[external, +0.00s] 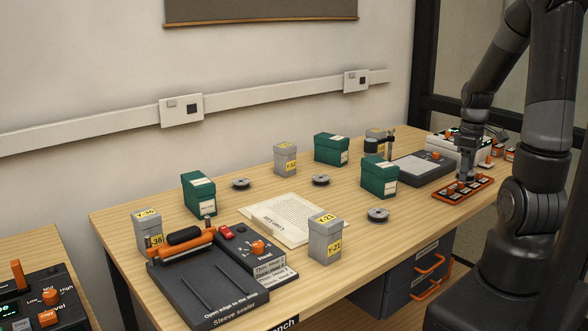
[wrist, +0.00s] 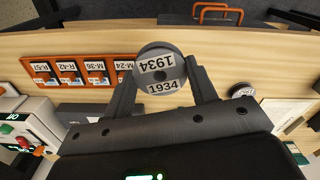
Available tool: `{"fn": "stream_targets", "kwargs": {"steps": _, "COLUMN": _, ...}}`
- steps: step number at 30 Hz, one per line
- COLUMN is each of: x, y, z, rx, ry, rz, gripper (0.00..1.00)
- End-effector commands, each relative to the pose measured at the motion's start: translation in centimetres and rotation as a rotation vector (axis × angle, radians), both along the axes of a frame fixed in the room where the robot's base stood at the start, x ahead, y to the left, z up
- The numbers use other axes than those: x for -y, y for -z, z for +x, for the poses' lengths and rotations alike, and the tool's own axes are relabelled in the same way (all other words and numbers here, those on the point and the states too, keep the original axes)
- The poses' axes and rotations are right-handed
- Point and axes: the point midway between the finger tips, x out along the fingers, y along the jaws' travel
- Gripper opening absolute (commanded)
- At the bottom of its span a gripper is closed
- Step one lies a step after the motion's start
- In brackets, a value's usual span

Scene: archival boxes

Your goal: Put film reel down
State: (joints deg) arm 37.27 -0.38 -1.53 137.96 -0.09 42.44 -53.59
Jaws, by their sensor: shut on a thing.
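My gripper (wrist: 163,82) is shut on a grey film reel (wrist: 160,62) with a white "1934" label, seen in the wrist view between the two fingers. In the external view my gripper (external: 466,172) is low over the bench at the right, at the orange tray (external: 445,195); the held reel cannot be made out there. In the wrist view the reel overlaps the right end of the orange tray (wrist: 54,62), which has labelled slots. I cannot tell whether the reel touches anything below. Other grey reels lie flat on the bench (external: 378,216), (external: 320,180), (external: 240,184).
Green boxes (external: 379,178) and grey boxes (external: 325,240) stand about the bench. A paper sheet (external: 284,216) lies mid-bench. A sleeve sealer (external: 207,285) fills the front left. A dark flat device (external: 419,169) lies behind the tray. Bare wood lies between the front reel and tray.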

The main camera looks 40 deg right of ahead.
Motion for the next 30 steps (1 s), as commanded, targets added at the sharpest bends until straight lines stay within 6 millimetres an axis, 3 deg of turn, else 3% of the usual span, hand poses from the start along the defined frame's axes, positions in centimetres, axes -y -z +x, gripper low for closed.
{"fn": "stream_targets", "kwargs": {"steps": 8, "x": -3.8, "y": -0.6, "z": 8.2, "rx": -0.001, "ry": -0.217, "rz": -0.003, "gripper": 0.29}}
{"fn": "stream_targets", "kwargs": {"steps": 14, "x": -8.9, "y": -0.8, "z": 14.4, "rx": -0.003, "ry": -0.397, "rz": -0.004, "gripper": 0.29}}
{"fn": "stream_targets", "kwargs": {"steps": 21, "x": -17.3, "y": -0.9, "z": 20.6, "rx": -0.001, "ry": -0.611, "rz": -0.004, "gripper": 0.29}}
{"fn": "stream_targets", "kwargs": {"steps": 30, "x": -28.3, "y": -0.6, "z": 24.9, "rx": -0.001, "ry": -0.839, "rz": -0.001, "gripper": 0.29}}
